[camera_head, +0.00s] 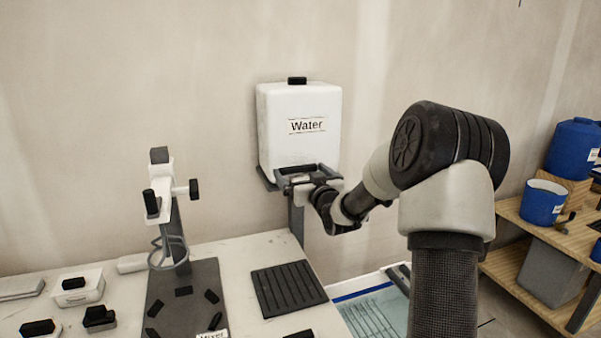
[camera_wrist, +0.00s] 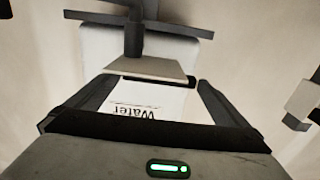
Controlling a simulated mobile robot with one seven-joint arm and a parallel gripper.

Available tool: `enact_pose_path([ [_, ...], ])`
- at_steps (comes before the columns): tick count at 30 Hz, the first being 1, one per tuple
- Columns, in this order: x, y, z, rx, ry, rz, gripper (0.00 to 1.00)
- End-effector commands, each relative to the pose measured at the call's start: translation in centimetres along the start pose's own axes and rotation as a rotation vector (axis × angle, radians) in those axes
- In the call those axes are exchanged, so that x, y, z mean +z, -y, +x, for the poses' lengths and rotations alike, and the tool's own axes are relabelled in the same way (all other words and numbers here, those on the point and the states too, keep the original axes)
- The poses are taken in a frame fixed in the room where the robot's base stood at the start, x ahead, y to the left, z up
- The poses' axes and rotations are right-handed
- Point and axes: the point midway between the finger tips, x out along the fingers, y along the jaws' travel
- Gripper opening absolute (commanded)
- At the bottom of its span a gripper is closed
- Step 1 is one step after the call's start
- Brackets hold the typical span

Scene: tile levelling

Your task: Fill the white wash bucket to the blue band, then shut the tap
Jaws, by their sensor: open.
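The white water tank (camera_head: 300,125) hangs on a dark bracket on the wall; its label appears upside down in the wrist view (camera_wrist: 100,50). My gripper (camera_head: 302,181) is at the tank's lower front. In the wrist view its two dark fingers (camera_wrist: 157,84) are apart, with a pale flat piece (camera_wrist: 150,67) between or just beyond them. This may be the tap's handle; I cannot tell its setting or whether the fingers touch it. The white wash bucket (camera_head: 341,290), below right, shows a blue band inside and pale greenish contents with ribs. My arm partly hides it. No water stream is visible.
A mixer stand (camera_head: 178,225) on a dark base stands left on the white table. A ribbed black mat (camera_head: 288,288) lies near the bucket. A wooden shelf (camera_head: 535,230) at right holds blue buckets (camera_head: 543,203).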

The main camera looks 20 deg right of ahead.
Motion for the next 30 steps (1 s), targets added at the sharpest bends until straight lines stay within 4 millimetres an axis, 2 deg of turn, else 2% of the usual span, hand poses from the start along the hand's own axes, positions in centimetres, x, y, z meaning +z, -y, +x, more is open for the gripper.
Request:
enact_pose_path([
  [4,-0.02,0.02,0.96,0.0,-0.001,0.0,1.0],
  [12,0.01,0.02,1.1,0.0,0.0,0.0,1.0],
  [14,0.0,0.01,1.1,0.0,0.0,0.0,0.93],
  [21,0.0,0.01,1.08,0.0,0.0,0.0,0.53],
  [30,-0.01,-0.5,0.83,-0.005,0.0,-0.001,0.52],
])
